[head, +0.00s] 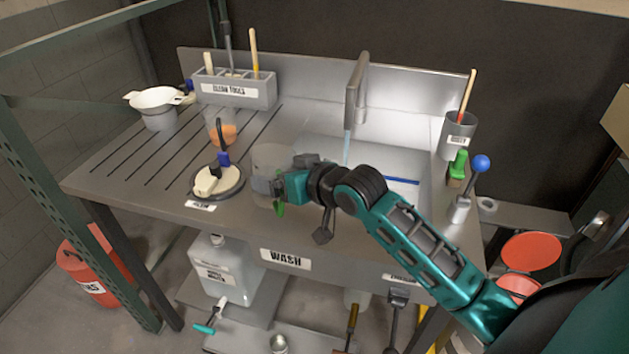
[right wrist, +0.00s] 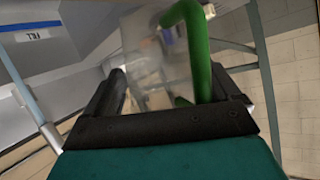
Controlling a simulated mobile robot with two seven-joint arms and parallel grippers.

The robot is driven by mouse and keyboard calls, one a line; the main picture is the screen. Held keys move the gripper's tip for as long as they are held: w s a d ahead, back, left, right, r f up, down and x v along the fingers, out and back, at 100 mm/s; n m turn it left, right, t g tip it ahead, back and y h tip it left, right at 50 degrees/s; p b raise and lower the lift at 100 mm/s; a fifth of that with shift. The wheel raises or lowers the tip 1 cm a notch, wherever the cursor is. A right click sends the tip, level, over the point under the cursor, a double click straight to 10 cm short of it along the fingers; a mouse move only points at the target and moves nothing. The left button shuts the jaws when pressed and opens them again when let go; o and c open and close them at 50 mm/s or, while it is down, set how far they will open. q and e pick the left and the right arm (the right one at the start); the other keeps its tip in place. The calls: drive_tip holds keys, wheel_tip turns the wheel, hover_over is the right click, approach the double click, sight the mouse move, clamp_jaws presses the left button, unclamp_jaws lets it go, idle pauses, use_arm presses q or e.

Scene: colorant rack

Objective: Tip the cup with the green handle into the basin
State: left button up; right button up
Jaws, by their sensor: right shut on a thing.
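The clear cup (head: 272,158) with the green handle (head: 278,209) is at the front of the wash counter, left of the basin (head: 385,160). My right gripper (head: 277,187) is shut on it and partly covers it in the head view. In the right wrist view the green handle (right wrist: 200,55) stands between the fingers of the gripper (right wrist: 172,95), with the clear cup body (right wrist: 150,65) beyond. I cannot tell what the cup holds. My right arm crosses in front of the basin and hides its front part. My left gripper is not in view.
A tall faucet (head: 357,90) runs water into the basin. A round black pad (head: 232,190) with a pale scrubber lies to the left. A tool holder (head: 235,93) stands at the back. A grey cup (head: 458,134) and a blue-knobbed lever (head: 468,190) are at the right.

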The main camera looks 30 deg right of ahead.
drive_tip(key=shift+w+d+r+m+y, duration=0.2)
drive_tip(key=shift+d+r+m+y, duration=0.15)
drive_tip(key=shift+d+m, duration=0.2)
drive_tip(key=shift+w+d+f+m+g+y, duration=0.1)
drive_tip(key=shift+w+d+m+g+y, duration=0.1)
drive_tip(key=shift+d+m+y, duration=0.55)
drive_tip(key=shift+w+d+f+m+g+y, duration=0.1)
drive_tip(key=shift+w+d+m+y, duration=0.1)
drive_tip(key=shift+d+m+y, duration=0.55)
drive_tip(key=shift+d+r+h, duration=0.1)
drive_tip(key=shift+d+h, duration=0.1)
drive_tip(key=shift+h, duration=0.05)
drive_tip(key=shift+d+f+m+y, duration=0.15)
drive_tip(key=shift+f+m+y, duration=0.2)
drive_tip(key=shift+m, duration=0.3)
drive_tip(key=shift+d+f+m+y+b, duration=0.1)
drive_tip(key=shift+f+m+y+b, duration=0.1)
drive_tip(key=shift+m+y+b, duration=0.15)
drive_tip(key=shift+w+d+f+m+y+b, duration=0.15)
drive_tip(key=shift+d+f+m+y+b, duration=0.15)
drive_tip(key=shift+f+m+y+b, duration=0.5)
idle(0.6)
drive_tip(key=shift+w+d+r+m+b, duration=0.2)
drive_tip(key=shift+d+r+m+b, duration=0.4)
drive_tip(key=shift+d+m, duration=0.25)
drive_tip(key=shift+d+r+m+t+y+p, duration=0.3)
drive_tip(key=shift+d+r+m+t+y, duration=0.15)
drive_tip(key=shift+m, duration=0.25)
idle(0.8)
